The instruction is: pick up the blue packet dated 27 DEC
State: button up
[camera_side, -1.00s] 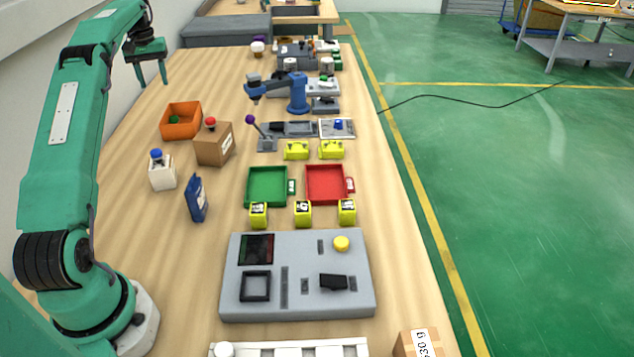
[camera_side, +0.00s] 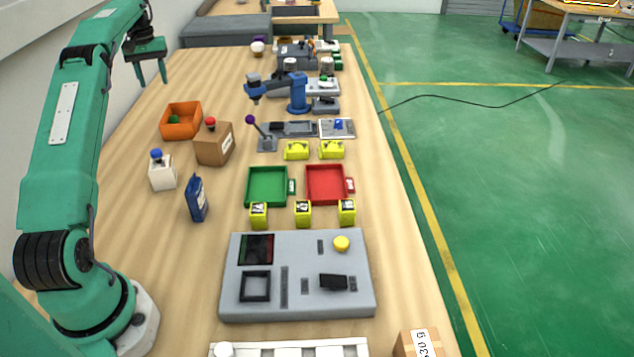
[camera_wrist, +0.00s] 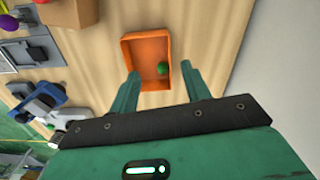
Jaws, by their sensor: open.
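A blue packet (camera_side: 196,199) stands upright on the table in the side view, left of the green tray. Its printed date is too small to read. My gripper (camera_side: 152,78) is high up at the left, above the far part of the table, well away from the packet. In the wrist view my gripper (camera_wrist: 162,80) has its two fingers apart with nothing held between them. The orange bin beyond shows in the gap. The packet is not in the wrist view.
An orange bin (camera_side: 165,134) holds a green item.

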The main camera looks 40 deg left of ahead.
jog(key=shift+o, duration=1)
